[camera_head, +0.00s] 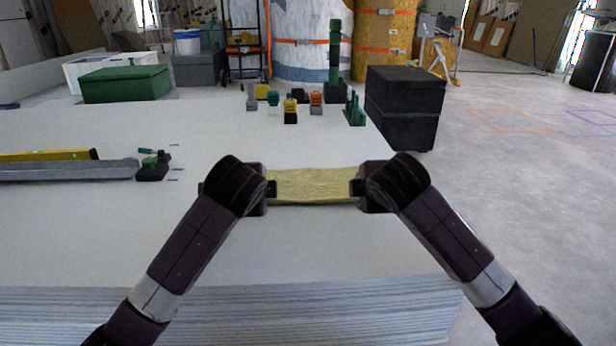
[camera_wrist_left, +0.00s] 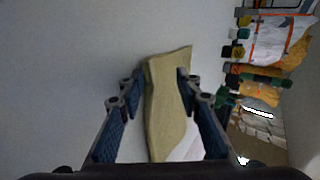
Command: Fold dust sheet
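The dust sheet (camera_head: 312,185) is a pale yellow strip of cloth stretched between my two grippers, over the white panel stack. Its middle sags slightly. My left gripper (camera_head: 271,188) is at the sheet's left end and my right gripper (camera_head: 355,188) at its right end, facing each other. In the left wrist view the sheet (camera_wrist_left: 166,105) runs between the blue-padded fingers of my left gripper (camera_wrist_left: 162,77), which touch it on both sides. My right gripper also looks closed on its end, but its fingers are small and partly hidden.
The white panel stack (camera_head: 230,245) has bare room around the sheet. A yellow level (camera_head: 50,155) and grey metal bars lie at left beside a dark tool (camera_head: 154,166). Small tools (camera_head: 290,110) stand at the far edge. A black box (camera_head: 404,105) stands behind, right.

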